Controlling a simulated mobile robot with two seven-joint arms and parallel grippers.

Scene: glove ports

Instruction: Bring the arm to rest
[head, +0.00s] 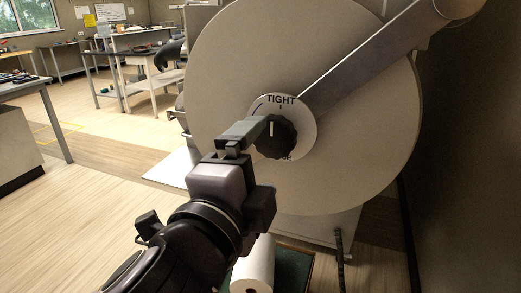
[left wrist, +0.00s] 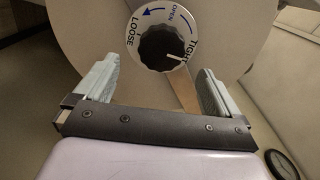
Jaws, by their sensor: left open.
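A dark ribbed knob (head: 277,137) sits at the centre of a large pale round cover (head: 225,75). Its white dial ring (head: 303,115) reads TIGHT at the top. The white mark on the knob points to TIGHT. The knob also shows in the left wrist view (left wrist: 160,48), where the ring reads LOOSE, OPEN and TIGHT. My left gripper (head: 252,130) is in front of the knob and hides part of the ring. In the left wrist view its two fingers (left wrist: 156,88) are wide apart with nothing between them; the knob appears beyond the tips. My right gripper is out of view.
A grey bar (head: 365,55) runs from the cover's middle to the upper right. A dark wall (head: 470,150) closes the right side. Open wooden floor (head: 70,210) and workbenches (head: 130,55) lie to the left.

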